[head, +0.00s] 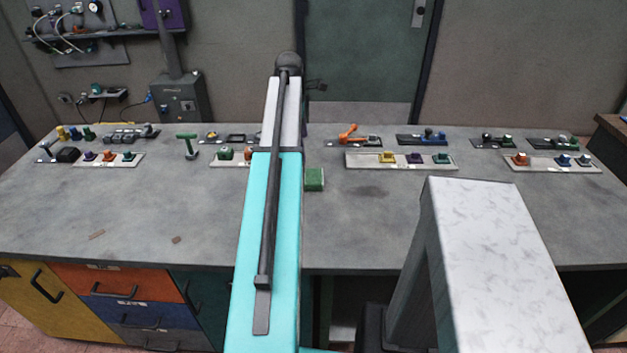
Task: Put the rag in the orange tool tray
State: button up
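I cannot make out a rag in the head view. No orange tool tray is recognizable either; the closest match in colour is a shut orange drawer front (125,287) below the bench at the left. A small green block-like item (314,179) lies on the bench just right of my arm, and I cannot tell what it is. My arm's turquoise and white links reach up the middle of the picture and hide part of the bench. My gripper's fingers do not show.
The grey bench (385,220) carries rows of plates with coloured knobs along its back, such as the white plate (360,160). A green T-shaped handle (187,145) stands left of my arm. The bench's front is mostly clear.

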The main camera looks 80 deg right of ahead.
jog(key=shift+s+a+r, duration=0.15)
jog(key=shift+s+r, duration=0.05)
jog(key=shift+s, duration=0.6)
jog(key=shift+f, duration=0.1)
jog(key=p, duration=0.1)
send_over(314, 176)
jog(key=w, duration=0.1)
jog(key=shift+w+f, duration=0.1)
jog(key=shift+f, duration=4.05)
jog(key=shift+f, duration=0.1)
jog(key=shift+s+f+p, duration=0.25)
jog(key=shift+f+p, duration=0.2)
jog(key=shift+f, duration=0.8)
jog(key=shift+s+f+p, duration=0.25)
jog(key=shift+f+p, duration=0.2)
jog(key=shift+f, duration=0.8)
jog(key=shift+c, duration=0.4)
